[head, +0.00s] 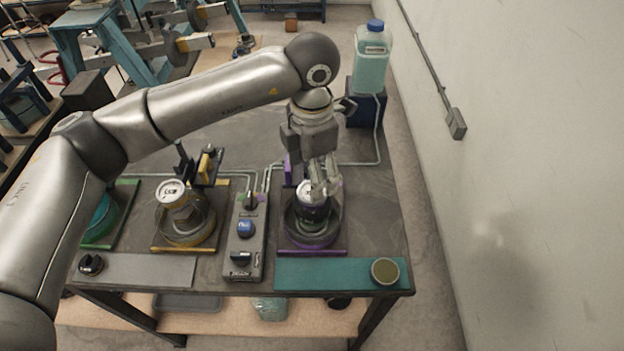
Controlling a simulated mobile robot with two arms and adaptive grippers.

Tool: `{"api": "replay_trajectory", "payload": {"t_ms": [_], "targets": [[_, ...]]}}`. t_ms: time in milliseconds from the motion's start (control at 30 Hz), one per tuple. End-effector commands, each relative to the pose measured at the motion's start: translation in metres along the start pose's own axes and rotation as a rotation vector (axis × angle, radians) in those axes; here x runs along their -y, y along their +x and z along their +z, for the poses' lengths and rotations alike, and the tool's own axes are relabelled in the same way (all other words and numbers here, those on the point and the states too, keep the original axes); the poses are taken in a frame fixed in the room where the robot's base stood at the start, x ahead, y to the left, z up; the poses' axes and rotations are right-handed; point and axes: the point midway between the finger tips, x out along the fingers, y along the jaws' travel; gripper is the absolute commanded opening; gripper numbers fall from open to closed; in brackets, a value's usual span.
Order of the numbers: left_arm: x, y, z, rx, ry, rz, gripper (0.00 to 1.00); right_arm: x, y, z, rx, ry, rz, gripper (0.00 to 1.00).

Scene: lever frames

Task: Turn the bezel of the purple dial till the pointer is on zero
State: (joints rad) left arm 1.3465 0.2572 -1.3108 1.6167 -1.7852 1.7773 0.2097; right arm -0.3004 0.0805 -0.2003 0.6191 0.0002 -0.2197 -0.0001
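The purple-marked station has a purple strip (312,252) along its front and a purple upright (287,170) behind. On it a dark cylindrical body (313,214) stands in a round clear-walled dish (290,228). A pale round face (304,187) tops this body and may be the dial; its pointer and zero mark are too small to read. My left gripper (324,180) points down at the right of this face and hides part of it. I cannot tell whether the fingers touch it or are shut. My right gripper is not in view.
A similar yellow station (185,243) and a green one (124,210) stand to the left. A grey control box (246,258) with knobs stands between yellow and purple. A teal mat (325,273) with a round lidded item (385,271) lies in front. A jug (372,58) stands behind.

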Motion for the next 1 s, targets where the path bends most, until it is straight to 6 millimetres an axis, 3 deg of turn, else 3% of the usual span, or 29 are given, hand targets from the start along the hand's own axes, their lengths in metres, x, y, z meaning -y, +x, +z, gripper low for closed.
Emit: {"api": "replay_trajectory", "payload": {"t_ms": [100,300,1000], "targets": [[0.000,-0.018,0.000,0.001,0.001,0.001,0.73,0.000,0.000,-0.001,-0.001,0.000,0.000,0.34],[0.001,-0.035,0.000,0.000,0.001,-0.001,0.73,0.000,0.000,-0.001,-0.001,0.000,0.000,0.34],[0.002,-0.037,0.000,-0.001,0.002,-0.002,0.73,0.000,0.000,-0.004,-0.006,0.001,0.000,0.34]]}}
